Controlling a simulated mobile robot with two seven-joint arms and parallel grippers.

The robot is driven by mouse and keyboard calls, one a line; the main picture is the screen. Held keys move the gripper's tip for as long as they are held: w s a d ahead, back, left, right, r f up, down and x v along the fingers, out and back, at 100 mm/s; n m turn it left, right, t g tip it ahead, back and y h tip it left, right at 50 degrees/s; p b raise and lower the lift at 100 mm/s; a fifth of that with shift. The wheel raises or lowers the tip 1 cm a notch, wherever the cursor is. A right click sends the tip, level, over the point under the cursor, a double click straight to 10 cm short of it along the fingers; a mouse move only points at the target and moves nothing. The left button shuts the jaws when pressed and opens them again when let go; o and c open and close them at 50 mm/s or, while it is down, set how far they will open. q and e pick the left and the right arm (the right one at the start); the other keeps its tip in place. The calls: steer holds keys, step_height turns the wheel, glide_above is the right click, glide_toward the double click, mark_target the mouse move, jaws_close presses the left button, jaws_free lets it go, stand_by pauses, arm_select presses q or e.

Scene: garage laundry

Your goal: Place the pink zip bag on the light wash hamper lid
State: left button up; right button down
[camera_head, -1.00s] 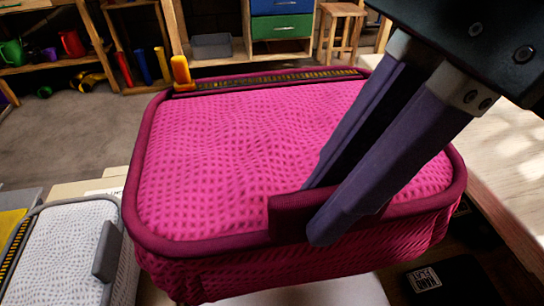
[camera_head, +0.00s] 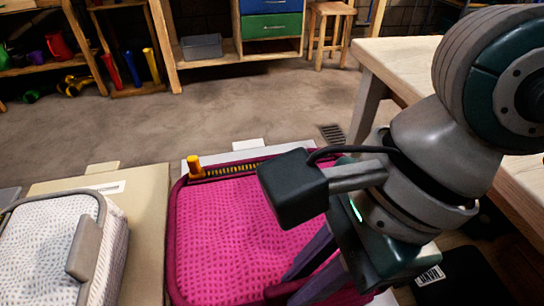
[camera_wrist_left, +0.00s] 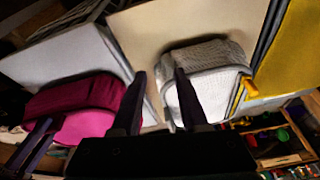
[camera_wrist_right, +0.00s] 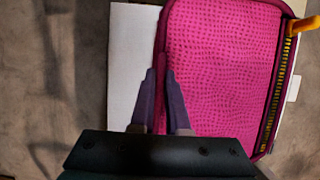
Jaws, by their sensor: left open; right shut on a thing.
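The pink zip bag (camera_head: 222,225) is at the lower middle of the head view, with a yellow zip pull at its far left corner. My right gripper (camera_head: 300,275) is shut on its near edge; the fingers show at that edge in the right wrist view (camera_wrist_right: 160,75). A white flat panel, seemingly the light wash hamper lid (camera_wrist_right: 130,65), shows beneath and beside the bag. It also shows in the left wrist view (camera_wrist_left: 65,60). Whether the bag rests on it or hovers just above, I cannot tell. My left gripper (camera_wrist_left: 160,74) is open and empty.
A white zip bag (camera_head: 45,240) with a grey handle lies on a beige panel (camera_head: 145,215) left of the pink bag. A yellow panel (camera_wrist_left: 285,60) lies beyond it. A wooden table (camera_head: 405,60) stands at the right. Shelves line the back; the floor between is open.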

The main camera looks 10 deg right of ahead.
steer(key=c, duration=0.9)
jaws_free()
steer(key=shift+r, duration=0.1)
